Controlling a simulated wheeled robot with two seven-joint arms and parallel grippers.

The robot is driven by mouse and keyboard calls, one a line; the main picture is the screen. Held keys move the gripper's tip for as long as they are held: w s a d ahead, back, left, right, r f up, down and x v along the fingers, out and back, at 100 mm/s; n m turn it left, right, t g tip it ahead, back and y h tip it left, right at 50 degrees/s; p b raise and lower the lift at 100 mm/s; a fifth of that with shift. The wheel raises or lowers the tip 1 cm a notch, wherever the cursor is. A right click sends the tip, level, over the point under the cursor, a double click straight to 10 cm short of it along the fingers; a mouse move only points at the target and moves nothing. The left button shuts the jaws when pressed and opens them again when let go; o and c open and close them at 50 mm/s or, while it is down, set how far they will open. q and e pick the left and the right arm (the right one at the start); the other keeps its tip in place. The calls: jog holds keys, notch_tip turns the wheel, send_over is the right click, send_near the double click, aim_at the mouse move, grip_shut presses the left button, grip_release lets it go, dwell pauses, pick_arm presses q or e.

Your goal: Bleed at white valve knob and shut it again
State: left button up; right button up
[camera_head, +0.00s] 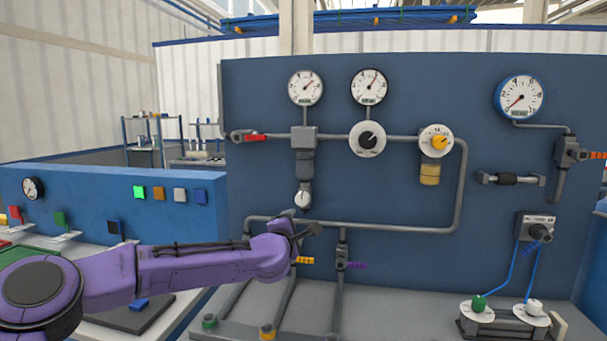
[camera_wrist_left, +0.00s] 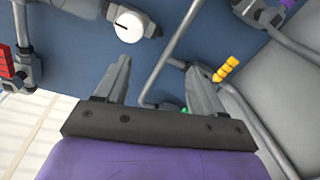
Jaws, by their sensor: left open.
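The white valve knob (camera_head: 302,198) sits at the lower end of a dark grey filter body (camera_head: 304,163) on the blue panel. It also shows in the left wrist view (camera_wrist_left: 130,26) as a white disc with a dark mark, upper left of centre. My left gripper (camera_head: 306,223) is just below the knob in the head view, open, with nothing between its fingers. In the wrist view its two fingers (camera_wrist_left: 159,66) are spread apart and the knob lies beyond the left fingertip, with no contact visible. My right gripper is in neither view.
Two gauges (camera_head: 306,87) (camera_head: 369,86) and a black dial (camera_head: 367,139) are above. A red-handled valve (camera_head: 252,138) is to the left. A horizontal grey pipe (camera_head: 385,228) and the yellow handle (camera_head: 304,260) and purple handle (camera_head: 357,265) are close to the gripper.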

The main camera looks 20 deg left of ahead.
pick_arm(q)
jog(key=n+p, duration=0.1)
jog(key=p, duration=0.3)
jog(key=n+t+p, duration=0.1)
jog(key=n+p, duration=0.3)
jog(key=n, duration=1.3)
send_near(301, 200)
jog(key=w+p, duration=0.1)
jog(key=w, duration=0.2)
jog(key=w+p, duration=0.2)
jog(key=w, duration=0.1)
jog(key=w+a+p, duration=0.1)
jog(key=w, duration=0.2)
jog(key=shift+w+a, duration=0.1)
jog(key=shift+w, duration=0.1)
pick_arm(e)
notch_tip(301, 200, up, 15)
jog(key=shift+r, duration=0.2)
pick_arm(q)
jog(key=shift+f, duration=0.1)
jog(key=shift+c, duration=0.4)
jog(key=c, duration=1)
